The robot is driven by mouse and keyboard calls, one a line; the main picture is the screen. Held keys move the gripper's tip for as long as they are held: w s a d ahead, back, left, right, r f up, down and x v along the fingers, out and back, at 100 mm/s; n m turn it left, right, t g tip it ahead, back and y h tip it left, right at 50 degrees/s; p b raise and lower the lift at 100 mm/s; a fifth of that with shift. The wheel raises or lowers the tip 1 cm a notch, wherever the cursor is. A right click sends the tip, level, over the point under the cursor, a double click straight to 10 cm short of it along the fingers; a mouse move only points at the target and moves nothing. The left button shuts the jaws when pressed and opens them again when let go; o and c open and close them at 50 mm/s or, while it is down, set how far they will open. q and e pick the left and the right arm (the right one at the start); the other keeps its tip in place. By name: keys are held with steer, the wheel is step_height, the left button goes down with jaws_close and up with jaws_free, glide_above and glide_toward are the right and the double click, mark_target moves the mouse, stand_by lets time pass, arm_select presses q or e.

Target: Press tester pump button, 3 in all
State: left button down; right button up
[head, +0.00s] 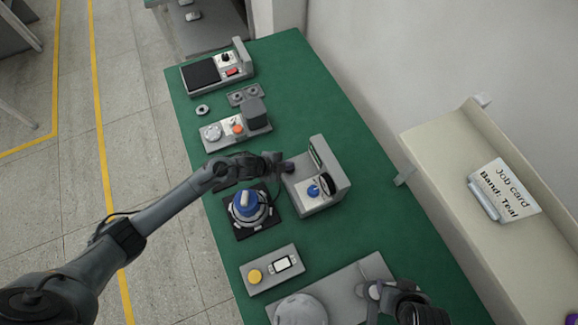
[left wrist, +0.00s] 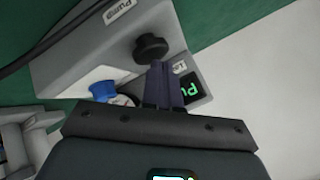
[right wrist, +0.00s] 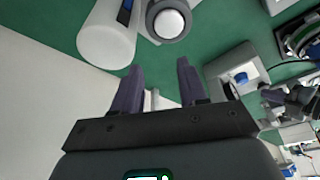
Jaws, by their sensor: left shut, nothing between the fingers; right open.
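The tester (head: 325,195) is a grey unit on the green bench with a blue knob (head: 313,190). In the left wrist view, the tester body (left wrist: 75,50) has a "Pump" label (left wrist: 120,10), a round black button (left wrist: 150,46), the blue knob (left wrist: 102,90) and a display with green letters (left wrist: 190,88). My left gripper (head: 282,165) is shut and empty at the tester's left side. Its fingertips (left wrist: 158,68) overlap the lower edge of the black button in view; whether they touch it I cannot tell. My right gripper (head: 378,290) is open and empty (right wrist: 158,75) at the near right.
A blue-topped motor (head: 246,206) stands on a black base near the tester. A box with a yellow button (head: 255,276) and a plate with a grey dome (head: 300,310) are nearer. A job card (head: 503,188) reads "Band: Teal". Other units stand farther back.

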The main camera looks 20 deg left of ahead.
arm_select(q)
steer(key=shift+f+b, duration=0.35)
steer(key=shift+f, duration=0.2)
steer(key=shift+r, duration=0.15)
stand_by(0.5)
steer(key=shift+r+p, duration=1.25)
steer(key=shift+p, duration=0.1)
step_height(320, 180, up, 5)
steer(key=p, duration=0.4)
steer(key=shift+p, duration=0.4)
stand_by(1.4)
stand_by(0.5)
